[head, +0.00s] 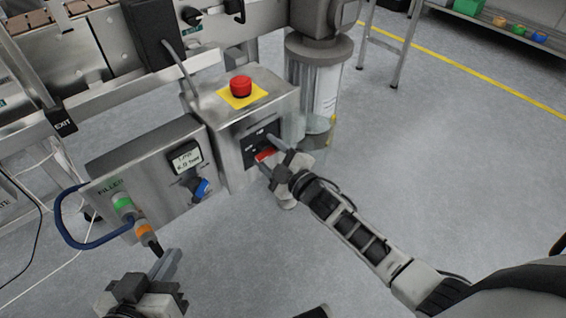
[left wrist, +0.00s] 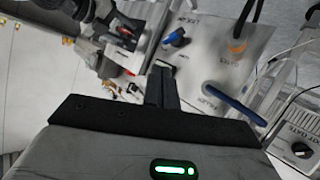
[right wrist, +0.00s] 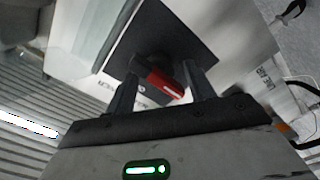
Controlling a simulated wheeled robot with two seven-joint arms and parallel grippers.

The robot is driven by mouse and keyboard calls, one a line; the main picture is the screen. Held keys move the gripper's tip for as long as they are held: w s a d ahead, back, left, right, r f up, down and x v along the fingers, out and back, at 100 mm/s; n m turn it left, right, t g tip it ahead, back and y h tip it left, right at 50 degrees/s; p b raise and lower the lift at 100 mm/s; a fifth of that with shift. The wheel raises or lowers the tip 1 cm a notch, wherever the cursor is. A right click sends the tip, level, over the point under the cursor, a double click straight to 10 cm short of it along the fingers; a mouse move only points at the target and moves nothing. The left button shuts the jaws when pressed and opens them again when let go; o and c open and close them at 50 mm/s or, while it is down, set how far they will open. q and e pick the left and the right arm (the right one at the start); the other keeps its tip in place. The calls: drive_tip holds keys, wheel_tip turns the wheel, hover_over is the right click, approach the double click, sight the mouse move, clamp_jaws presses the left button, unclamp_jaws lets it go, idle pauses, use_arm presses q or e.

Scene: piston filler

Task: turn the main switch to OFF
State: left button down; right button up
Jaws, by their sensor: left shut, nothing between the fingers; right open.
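The main switch (head: 266,155) is a red handle on a black plate, on the front of a steel box. In the right wrist view the red handle (right wrist: 164,84) lies between the two fingers of my right gripper (right wrist: 160,92). That gripper is open, with its fingers on either side of the handle; I cannot tell whether they touch it. In the head view my right gripper (head: 272,160) is at the switch plate. My left gripper (head: 166,262) is shut and empty, below the filler control panel. Its closed fingers show in the left wrist view (left wrist: 162,82).
A red emergency stop button (head: 241,86) on a yellow plate tops the switch box. Open floor lies at right.

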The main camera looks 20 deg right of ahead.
use_arm(q)
drive_tip(key=f+g+p, duration=0.1)
drive_tip(key=a+f+g+y+p, duration=0.1)
drive_tip(key=p, duration=0.1)
drive_tip(key=shift+f, duration=0.25)
use_arm(e)
drive_tip(key=v, duration=1.5)
drive_tip(key=shift+s, duration=0.35)
use_arm(q)
drive_tip(key=shift+r, duration=0.1)
use_arm(e)
drive_tip(key=shift+d, duration=0.15)
